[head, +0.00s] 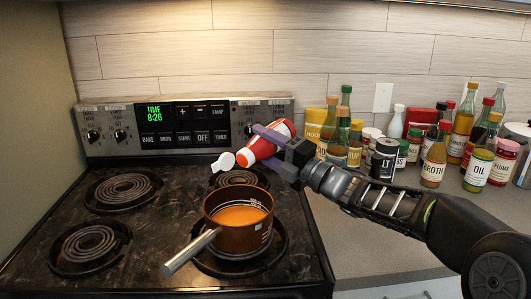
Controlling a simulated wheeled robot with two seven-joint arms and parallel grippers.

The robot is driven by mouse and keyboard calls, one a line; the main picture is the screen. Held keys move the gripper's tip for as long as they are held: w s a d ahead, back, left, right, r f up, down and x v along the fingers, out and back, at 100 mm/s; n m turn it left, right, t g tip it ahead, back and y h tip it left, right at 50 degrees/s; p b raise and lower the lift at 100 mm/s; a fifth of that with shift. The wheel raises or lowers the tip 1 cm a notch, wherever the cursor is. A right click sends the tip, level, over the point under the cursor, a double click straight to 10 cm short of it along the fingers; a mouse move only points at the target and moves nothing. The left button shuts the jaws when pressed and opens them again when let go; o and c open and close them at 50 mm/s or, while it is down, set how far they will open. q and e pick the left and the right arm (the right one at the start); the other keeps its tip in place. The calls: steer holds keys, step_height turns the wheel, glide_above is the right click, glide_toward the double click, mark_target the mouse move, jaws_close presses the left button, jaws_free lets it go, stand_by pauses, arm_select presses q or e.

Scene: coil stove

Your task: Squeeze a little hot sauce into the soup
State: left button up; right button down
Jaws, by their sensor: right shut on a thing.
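A brown pot (238,235) with orange soup (238,216) sits on the front right coil of the stove, its handle toward the front left. My right gripper (268,143) is shut on a red bottle (264,149) with a white cap, which I take to be the hot sauce. The bottle is tilted, with its cap end lower and to the left, above and behind the pot. The white cap (224,162) appears swung open at the left. I see no sauce coming out. My left gripper is not in view.
Bare coils show at the front left (90,247) and back left (124,190); another lies under the bottle. The control panel (185,128) stands behind. Several bottles and jars, including a broth bottle (433,168), crowd the right counter behind my right arm.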

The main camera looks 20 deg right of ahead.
mark_target(250, 145)
steer(key=n+b, duration=0.1)
steer(key=n, duration=0.1)
steer(key=s+a+n+b, duration=0.1)
steer(key=b, duration=0.1)
steer(key=a+r+n+g+y+b, duration=0.1)
steer(key=n, duration=0.1)
steer(key=shift+s+n, duration=0.15)
steer(key=shift+n, duration=0.15)
steer(key=n, duration=0.1)
steer(key=a+n+b, duration=0.1)
steer(key=shift+s+a+r+n+g+b, duration=0.15)
steer(key=shift+s+r+n+g+b, duration=0.15)
steer(key=shift+n+b, duration=0.1)
steer(key=shift+s+a+r+n, duration=0.15)
steer(key=shift+a+r+n, duration=0.15)
steer(key=shift+n, duration=0.5)
steer(key=shift+y, duration=0.3)
